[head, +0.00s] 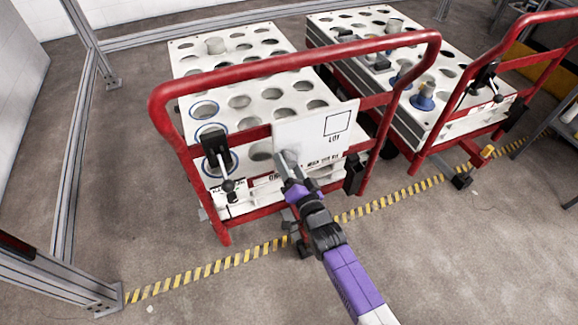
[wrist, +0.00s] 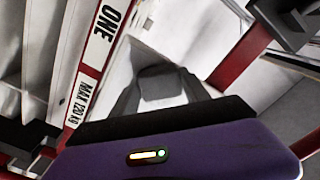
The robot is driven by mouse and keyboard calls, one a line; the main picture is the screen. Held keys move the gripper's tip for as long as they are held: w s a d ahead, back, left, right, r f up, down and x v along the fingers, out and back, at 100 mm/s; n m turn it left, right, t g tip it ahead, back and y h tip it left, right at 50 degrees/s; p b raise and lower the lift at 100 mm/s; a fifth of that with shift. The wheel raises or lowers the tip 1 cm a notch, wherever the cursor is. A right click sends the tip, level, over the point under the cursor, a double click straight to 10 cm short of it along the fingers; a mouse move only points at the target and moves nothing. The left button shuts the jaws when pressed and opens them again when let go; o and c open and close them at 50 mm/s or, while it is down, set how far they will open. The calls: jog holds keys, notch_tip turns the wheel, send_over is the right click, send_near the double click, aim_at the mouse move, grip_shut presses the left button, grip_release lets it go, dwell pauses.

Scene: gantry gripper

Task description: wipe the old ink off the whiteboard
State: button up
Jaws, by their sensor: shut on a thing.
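The whiteboard (head: 332,127) is a white panel on the front of the near red cart, with a black square outline and lettering reading "LOT". No separate ink marks can be made out on it at this size. My gripper (head: 289,168) is at the board's lower left part. It is shut on a small grey block (head: 287,157), probably the wiper, which is at or very near the board; contact cannot be told. In the wrist view the dark block (wrist: 162,84) sits between my fingers, with a pale surface behind it.
The near cart's red handle (head: 300,64) arches above the board, and a black clamp lever (head: 218,155) stands to its left. A second red cart (head: 500,50) is at the right. Yellow-black floor tape (head: 220,263) runs in front; the foreground floor is clear.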

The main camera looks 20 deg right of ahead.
aim_at(296, 152)
jog(key=shift+d, duration=0.1)
jog(key=shift+d+r+p, duration=0.1)
jog(key=shift+d+p, duration=0.2)
jog(key=shift+d, duration=0.65)
jog(key=shift+d+r+p, duration=0.15)
jog(key=shift+d+p, duration=0.1)
jog(key=shift+p, duration=0.3)
jog(key=shift+d+p, duration=0.7)
jog(key=shift+p, duration=0.25)
